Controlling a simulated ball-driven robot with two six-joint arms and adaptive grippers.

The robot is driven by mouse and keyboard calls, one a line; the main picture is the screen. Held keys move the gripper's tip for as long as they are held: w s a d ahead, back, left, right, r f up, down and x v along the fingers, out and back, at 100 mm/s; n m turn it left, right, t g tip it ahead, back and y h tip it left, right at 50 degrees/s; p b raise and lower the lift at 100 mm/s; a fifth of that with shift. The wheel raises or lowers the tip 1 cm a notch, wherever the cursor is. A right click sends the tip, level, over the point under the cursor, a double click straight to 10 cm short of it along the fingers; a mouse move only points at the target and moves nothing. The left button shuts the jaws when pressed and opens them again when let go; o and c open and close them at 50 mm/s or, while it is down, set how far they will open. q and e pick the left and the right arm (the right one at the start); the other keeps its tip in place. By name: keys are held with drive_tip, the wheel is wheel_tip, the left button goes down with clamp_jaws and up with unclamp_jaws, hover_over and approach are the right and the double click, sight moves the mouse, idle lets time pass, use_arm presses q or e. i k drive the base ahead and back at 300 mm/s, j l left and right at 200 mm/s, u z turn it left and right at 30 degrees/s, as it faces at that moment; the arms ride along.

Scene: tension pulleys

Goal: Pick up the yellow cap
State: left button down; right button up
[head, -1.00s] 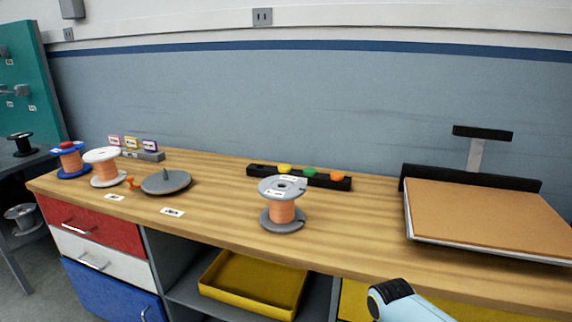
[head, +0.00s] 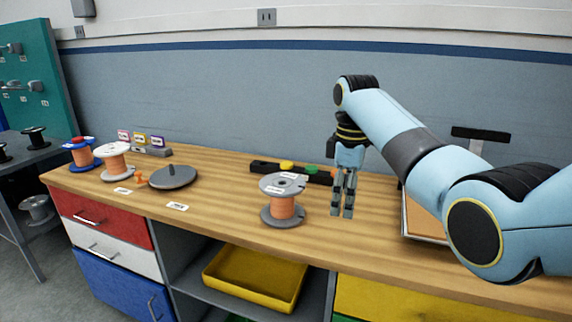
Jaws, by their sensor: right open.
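The yellow cap (head: 287,165) sits on the black rack (head: 262,166) at the back of the wooden bench, behind the grey spool with orange wire. The green cap (head: 311,169) is just to its right on the same rack. The orange cap is hidden or nearly hidden behind my right gripper. My right gripper (head: 342,213) points down over the bench, right of the grey spool and in front of the rack's right end. It is open and holds nothing. My left gripper is not in view.
The grey spool (head: 283,208) stands between the rack and the bench's front edge. A grey disc with a peg (head: 173,177), a white spool (head: 116,160) and a blue spool (head: 82,153) stand to the left. A cork-coloured board (head: 424,220) is behind my right arm.

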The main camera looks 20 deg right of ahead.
sight(286, 166)
drive_tip(key=i, duration=1.45)
